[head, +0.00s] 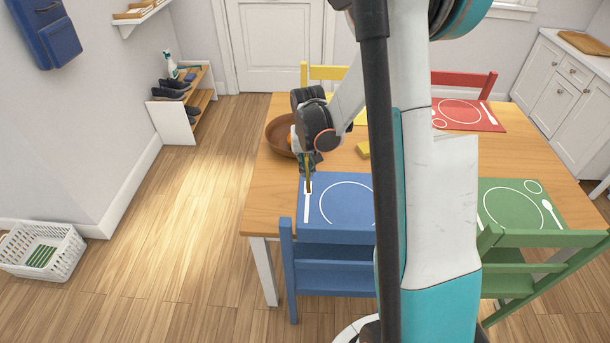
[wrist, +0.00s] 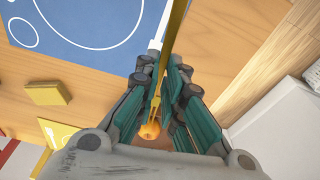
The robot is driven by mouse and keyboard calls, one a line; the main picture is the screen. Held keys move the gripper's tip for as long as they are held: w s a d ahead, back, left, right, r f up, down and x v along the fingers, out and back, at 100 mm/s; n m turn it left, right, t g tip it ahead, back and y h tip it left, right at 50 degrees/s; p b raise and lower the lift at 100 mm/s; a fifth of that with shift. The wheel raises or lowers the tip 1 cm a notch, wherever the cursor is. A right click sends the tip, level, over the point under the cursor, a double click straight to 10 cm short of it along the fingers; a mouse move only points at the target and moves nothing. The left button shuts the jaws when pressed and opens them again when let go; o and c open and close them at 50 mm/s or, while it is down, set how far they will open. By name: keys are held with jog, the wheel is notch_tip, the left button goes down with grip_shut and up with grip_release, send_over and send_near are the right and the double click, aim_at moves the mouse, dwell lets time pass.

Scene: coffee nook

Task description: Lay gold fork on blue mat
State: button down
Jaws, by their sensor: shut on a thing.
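The gold fork (head: 309,183) is in my gripper (head: 311,163) above the upper left part of the blue mat (head: 331,219). In the wrist view the fork (wrist: 173,42) runs lengthwise between the fingers of my gripper (wrist: 161,68), which are shut on it. Its tines lie toward the palm and its handle reaches past the fingertips toward the white fork outline on the blue mat (wrist: 75,12). The mat also has a white plate circle. I cannot tell whether the handle end touches the mat.
A brown bowl (head: 279,137) with an orange (wrist: 150,130) stands behind my gripper. A yellow block (head: 363,150) lies beyond the mat. A blue chair (head: 325,253) stands at the near table edge. Red (head: 484,115) and green (head: 496,203) mats lie to the right.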

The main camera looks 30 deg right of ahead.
jog(key=shift+s+f, duration=0.3)
jog(key=shift+f, duration=0.2)
jog(key=shift+f+b, duration=3.25)
jog(key=shift+f, duration=2.4)
jog(key=c, duration=1.6)
grip_release()
jog(key=shift+c, duration=0.2)
jog(key=shift+r, duration=0.1)
jog(key=r, duration=0.4)
jog(key=s+r, duration=0.1)
jog(key=r, duration=0.2)
jog(key=a+r, duration=0.1)
jog(key=r, duration=0.3)
jog(key=shift+s+r, duration=0.25)
jog(key=shift+r, duration=0.1)
jog(key=shift+a, duration=0.1)
